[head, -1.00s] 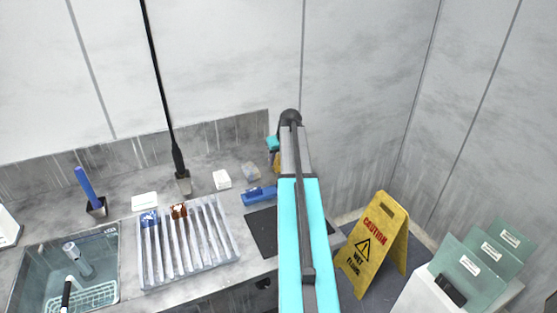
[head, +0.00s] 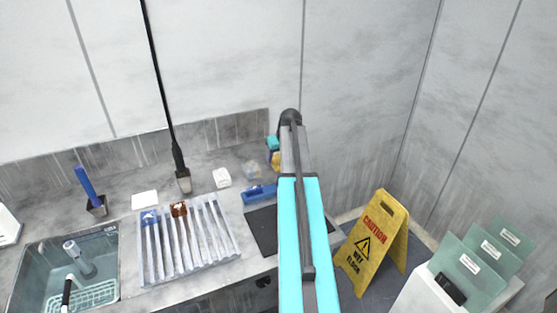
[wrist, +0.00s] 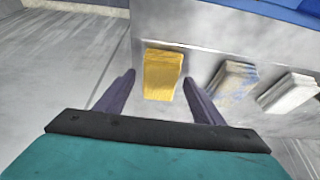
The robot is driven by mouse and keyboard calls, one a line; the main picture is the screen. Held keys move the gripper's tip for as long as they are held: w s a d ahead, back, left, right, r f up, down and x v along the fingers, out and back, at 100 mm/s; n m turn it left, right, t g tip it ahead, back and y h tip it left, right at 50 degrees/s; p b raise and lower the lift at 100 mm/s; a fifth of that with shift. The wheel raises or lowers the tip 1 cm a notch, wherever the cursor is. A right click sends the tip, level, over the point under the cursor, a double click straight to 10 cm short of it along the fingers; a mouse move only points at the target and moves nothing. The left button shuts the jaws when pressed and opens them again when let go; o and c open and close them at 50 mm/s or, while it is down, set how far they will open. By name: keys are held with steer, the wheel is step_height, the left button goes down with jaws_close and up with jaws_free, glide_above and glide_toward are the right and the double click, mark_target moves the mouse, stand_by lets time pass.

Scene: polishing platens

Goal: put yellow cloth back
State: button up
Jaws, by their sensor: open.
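The yellow cloth (wrist: 163,75) is a folded pad on the grey counter. It lies between the fingertips of my gripper (wrist: 158,79) in the wrist view, with a gap on each side. My gripper is open and holds nothing; its height above the cloth is hard to judge. In the head view the yellow cloth (head: 275,159) shows only as a small patch under the teal part of my gripper, partly hidden by my arm.
A mottled blue-and-yellow pad (wrist: 231,84) and a white pad (wrist: 288,93) lie to the right in the wrist view. The head view shows a blue object (head: 259,194), a slotted rack (head: 190,260), a sink (head: 36,262) and a yellow caution sign (head: 375,245).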

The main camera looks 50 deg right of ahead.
steer(key=shift+r, duration=0.15)
steer(key=b+v, duration=0.2)
steer(key=v, duration=1)
stand_by(0.9)
